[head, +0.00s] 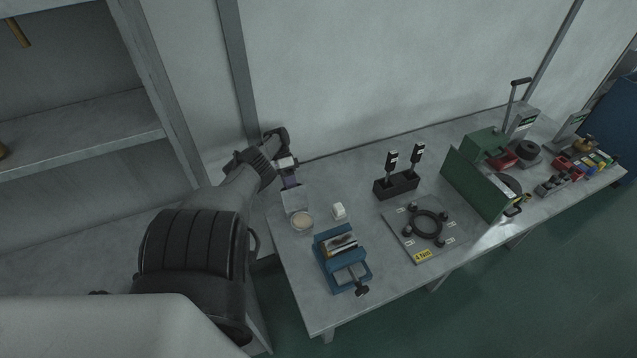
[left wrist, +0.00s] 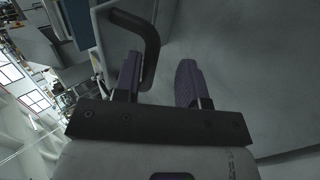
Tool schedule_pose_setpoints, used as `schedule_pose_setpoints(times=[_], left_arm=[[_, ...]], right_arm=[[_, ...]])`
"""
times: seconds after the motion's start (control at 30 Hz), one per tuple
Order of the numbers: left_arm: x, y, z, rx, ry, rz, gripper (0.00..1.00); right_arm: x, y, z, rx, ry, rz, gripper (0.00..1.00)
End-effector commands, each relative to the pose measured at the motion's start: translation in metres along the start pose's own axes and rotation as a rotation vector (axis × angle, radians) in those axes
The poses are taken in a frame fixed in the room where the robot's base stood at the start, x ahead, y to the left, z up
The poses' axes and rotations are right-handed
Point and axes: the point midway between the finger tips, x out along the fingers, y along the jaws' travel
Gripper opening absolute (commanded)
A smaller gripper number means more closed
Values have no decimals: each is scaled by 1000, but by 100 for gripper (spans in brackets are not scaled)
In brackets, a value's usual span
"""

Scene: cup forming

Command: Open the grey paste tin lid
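The paste tin (head: 302,221) is a low round tin at the table's left end, with a beige surface showing inside its rim. A pale grey plate (head: 295,200), which looks like its lid, stands raised behind it. My left gripper (head: 290,182) is just above this plate's top edge; I cannot tell whether they touch. In the left wrist view its two purple fingers (left wrist: 160,82) are apart. A black bar-like loop (left wrist: 150,40) passes close to the inner side of one finger; it does not look clamped. My right gripper is not in view.
A small white block (head: 339,211) and a blue vise (head: 342,260) stand right of the tin. Further right are a black holder (head: 396,186) with two upright tools, a plate with a black ring (head: 427,222), and a green machine (head: 480,180). The table's front left corner is clear.

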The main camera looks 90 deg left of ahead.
Motion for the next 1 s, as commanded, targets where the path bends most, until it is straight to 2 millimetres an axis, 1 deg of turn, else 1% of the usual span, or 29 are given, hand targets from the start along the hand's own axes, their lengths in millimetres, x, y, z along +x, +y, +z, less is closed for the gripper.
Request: schedule_pose_setpoints(times=[0.13,0.23,0.37,0.47,0.6,0.77,0.93,1.0], left_arm=[[-3,3,-1,2,1,0,38],[-9,8,0,2,1,0,38],[-22,21,0,1,0,-1,38],[-35,34,1,-1,-1,-1,38],[-30,55,-10,3,-1,2,38],[-25,81,-24,4,0,1,38],[-18,106,-37,3,0,1,38],[-16,114,-43,3,0,0,38]], right_arm=[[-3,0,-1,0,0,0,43],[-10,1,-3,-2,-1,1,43],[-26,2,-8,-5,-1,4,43],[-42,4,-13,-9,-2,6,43],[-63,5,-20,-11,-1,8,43],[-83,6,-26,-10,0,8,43],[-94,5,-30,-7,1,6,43],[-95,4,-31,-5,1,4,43]])
